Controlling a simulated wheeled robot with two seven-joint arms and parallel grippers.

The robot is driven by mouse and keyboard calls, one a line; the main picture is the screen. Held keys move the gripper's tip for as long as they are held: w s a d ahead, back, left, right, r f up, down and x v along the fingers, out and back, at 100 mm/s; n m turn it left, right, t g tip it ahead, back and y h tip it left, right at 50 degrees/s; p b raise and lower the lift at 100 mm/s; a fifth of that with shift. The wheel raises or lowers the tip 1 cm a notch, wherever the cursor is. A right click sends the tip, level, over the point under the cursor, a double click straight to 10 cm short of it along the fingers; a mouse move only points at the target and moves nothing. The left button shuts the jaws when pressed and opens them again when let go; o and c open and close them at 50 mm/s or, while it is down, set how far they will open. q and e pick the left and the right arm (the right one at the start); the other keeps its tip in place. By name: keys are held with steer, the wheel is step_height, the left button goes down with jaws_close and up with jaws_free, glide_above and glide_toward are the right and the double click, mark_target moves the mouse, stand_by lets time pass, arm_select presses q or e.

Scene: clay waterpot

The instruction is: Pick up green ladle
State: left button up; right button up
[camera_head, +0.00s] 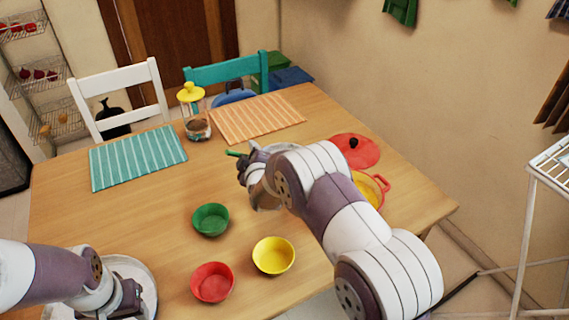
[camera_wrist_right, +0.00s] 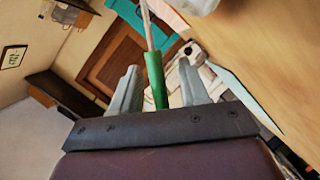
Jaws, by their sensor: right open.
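The green ladle shows in the right wrist view as a green handle (camera_wrist_right: 156,80) with a thin pale shaft running up out of the frame. In the head view only the green handle tip (camera_head: 236,153) shows beside my right gripper (camera_head: 243,166); my arm hides the rest. My right gripper is open, and in the right wrist view its two fingers (camera_wrist_right: 157,88) stand on either side of the handle, with a visible gap on each side. My left gripper (camera_head: 127,300) is at the lower left of the head view, over a pale round dish; its fingers are not clear.
Green (camera_head: 210,219), yellow (camera_head: 273,256) and red (camera_head: 212,282) bowls stand at the front of the table. A red lid (camera_head: 362,153) and a red-handled pot (camera_head: 382,184) are right of my arm. A yellow-lidded jar (camera_head: 197,130) stands between teal and orange placemats.

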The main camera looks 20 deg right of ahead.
jaws_close()
steer(key=d+r, duration=1.1)
steer(key=shift+d, duration=0.35)
steer(key=shift+w, duration=0.1)
